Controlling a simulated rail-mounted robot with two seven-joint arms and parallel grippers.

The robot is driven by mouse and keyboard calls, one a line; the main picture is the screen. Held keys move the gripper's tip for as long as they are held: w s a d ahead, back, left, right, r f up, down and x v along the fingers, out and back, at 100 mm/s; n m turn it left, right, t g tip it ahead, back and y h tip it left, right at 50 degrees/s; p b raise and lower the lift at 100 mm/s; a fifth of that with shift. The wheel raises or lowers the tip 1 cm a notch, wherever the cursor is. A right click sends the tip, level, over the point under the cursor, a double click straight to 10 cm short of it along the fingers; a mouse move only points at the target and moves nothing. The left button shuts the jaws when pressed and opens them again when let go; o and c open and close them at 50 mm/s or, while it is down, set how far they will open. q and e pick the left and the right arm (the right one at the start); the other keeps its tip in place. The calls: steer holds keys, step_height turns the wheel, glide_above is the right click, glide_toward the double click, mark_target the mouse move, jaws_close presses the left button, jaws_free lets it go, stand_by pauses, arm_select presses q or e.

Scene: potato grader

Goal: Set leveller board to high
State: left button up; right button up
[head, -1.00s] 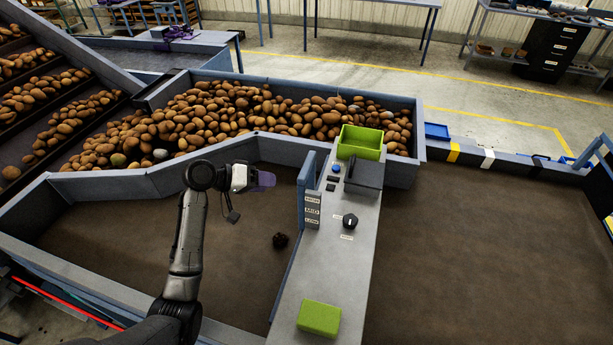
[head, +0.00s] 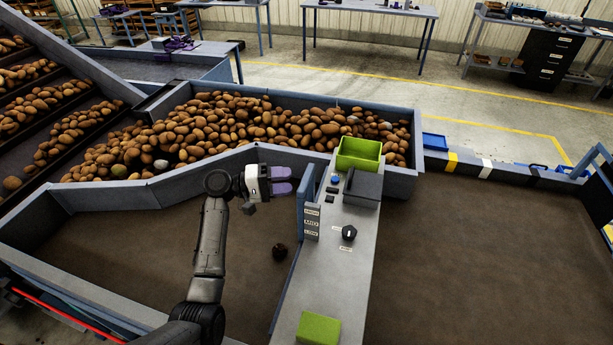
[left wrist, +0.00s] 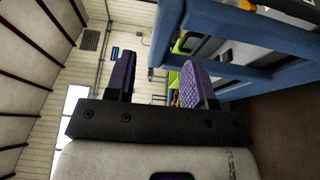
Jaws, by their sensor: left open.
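The blue leveller board (head: 304,196) stands upright at the left edge of the grey console (head: 333,255). Three stacked labels (head: 311,222) are beside it, too small to read surely. My left gripper (head: 288,181) is open and empty, its purple fingers pointing right, just left of the board's upper part with a small gap. In the left wrist view both purple fingers (left wrist: 160,78) are apart with nothing between them. Blue bars (left wrist: 235,40) fill the upper right there, beyond the right finger. My right gripper is not in view.
The console carries a black knob (head: 349,232), a blue button (head: 335,179), a green bin (head: 358,153) and a green block (head: 318,329). Potatoes fill the trough (head: 270,83) behind. A dark clod (head: 279,252) lies on the brown belt (head: 150,245).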

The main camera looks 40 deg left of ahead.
mark_target(306, 176)
arm_select(q)
steer(key=shift+p+x, duration=0.55)
steer(key=shift+x, duration=2.55)
steer(key=shift+c, duration=0.3)
jaws_close()
